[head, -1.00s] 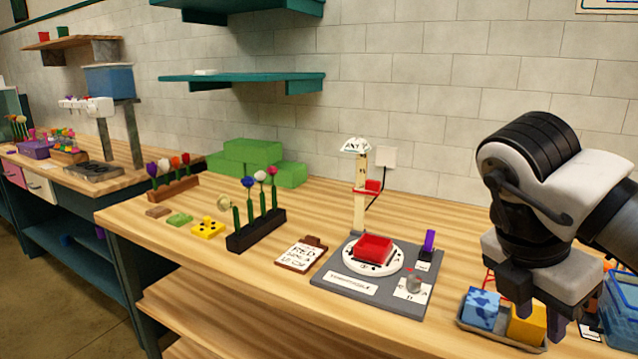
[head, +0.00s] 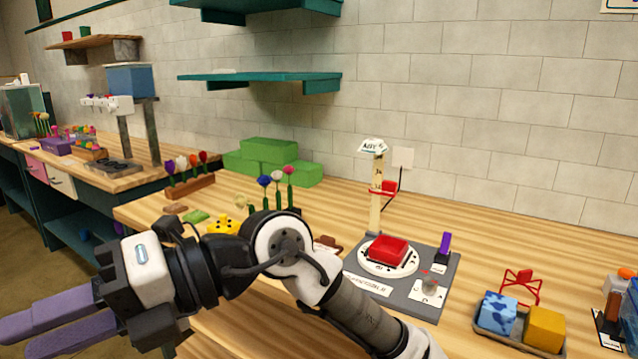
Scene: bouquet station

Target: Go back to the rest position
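My gripper (head: 50,330) is at the lower left of the head view, in front of the bench's front edge. Its two purple fingers point left and stand apart, with a gap between them and nothing seen in it. My arm reaches in from the bottom right and crosses in front of the bench, hiding part of the bench front and most of the clipboard (head: 327,243).
Teal shelves (head: 260,80) hang above.

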